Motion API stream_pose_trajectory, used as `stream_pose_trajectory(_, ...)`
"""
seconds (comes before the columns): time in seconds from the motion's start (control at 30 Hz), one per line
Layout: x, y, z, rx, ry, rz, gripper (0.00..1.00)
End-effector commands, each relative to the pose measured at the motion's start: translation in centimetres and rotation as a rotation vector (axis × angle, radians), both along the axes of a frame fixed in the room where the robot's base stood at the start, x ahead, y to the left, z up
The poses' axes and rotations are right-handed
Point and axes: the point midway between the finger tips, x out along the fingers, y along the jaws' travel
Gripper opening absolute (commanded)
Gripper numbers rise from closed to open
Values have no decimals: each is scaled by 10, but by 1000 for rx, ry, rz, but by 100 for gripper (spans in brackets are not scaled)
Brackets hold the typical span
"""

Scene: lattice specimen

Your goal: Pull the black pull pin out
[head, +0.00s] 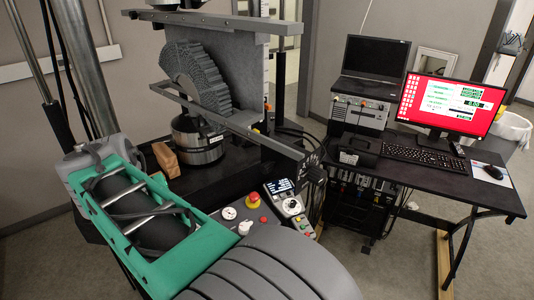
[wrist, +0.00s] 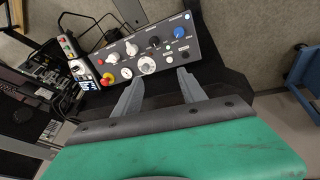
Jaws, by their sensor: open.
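I cannot single out the black pull pin for certain in either view. In the wrist view, a black knob (wrist: 154,41) stands on the grey control panel (wrist: 140,58), between white knobs and a blue knob; I cannot tell whether it is the pin. My gripper (wrist: 161,75) shows in the wrist view with its two grey fingers apart and nothing between them. The fingers point toward the panel's lower edge; whether they touch it is unclear. In the head view, part of the panel (head: 240,226) shows, and my fingers are not visible.
A testing machine holds a grey lattice specimen (head: 195,75) above a round metal base (head: 198,143). A wooden block (head: 165,158) lies beside it. A handheld controller (head: 284,198) and a red emergency button (head: 253,200) are close to the panel. A desk (head: 450,178) with a monitor (head: 444,104) stands right.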

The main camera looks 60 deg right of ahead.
Motion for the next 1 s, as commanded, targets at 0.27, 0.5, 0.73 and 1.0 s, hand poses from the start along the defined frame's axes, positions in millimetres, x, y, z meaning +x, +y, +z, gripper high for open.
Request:
stream_pose_trajectory(0.27,-114,-201,111,-69,24,-1024,49)
stream_pose_trajectory(0.5,-143,-219,96,-67,19,-1191,49)
stream_pose_trajectory(0.73,-154,-232,56,-68,19,-1185,49)
stream_pose_trajectory(1.0,-159,-237,43,-67,18,-1183,49)
